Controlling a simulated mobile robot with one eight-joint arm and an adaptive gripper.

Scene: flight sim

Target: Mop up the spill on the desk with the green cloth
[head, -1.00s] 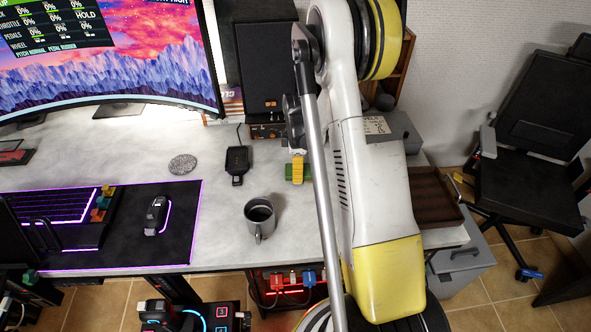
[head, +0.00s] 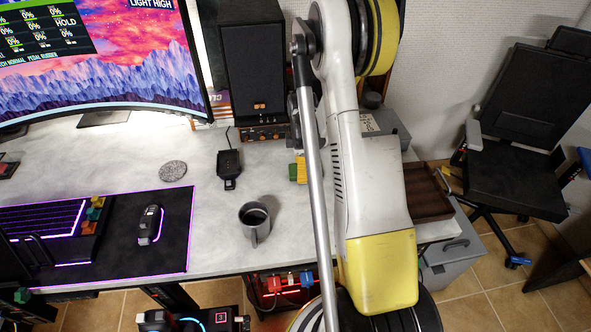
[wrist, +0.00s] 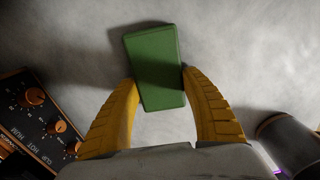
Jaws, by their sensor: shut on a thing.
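The green cloth (wrist: 155,68) looks like a flat folded block in the wrist view. My gripper (wrist: 158,82) is shut on it, with a yellow finger against each side. In the head view a small part of the green cloth (head: 302,171) and of my yellow gripper (head: 293,172) shows low over the desk (head: 205,205), beside my arm. My arm hides the rest. I cannot tell whether the cloth touches the desk.
A grey mug (head: 254,236) stands near the desk's front edge, left of my arm. A speaker (head: 253,70) and an amplifier (wrist: 38,112) stand behind. A brown tray (head: 428,190) is at the right.

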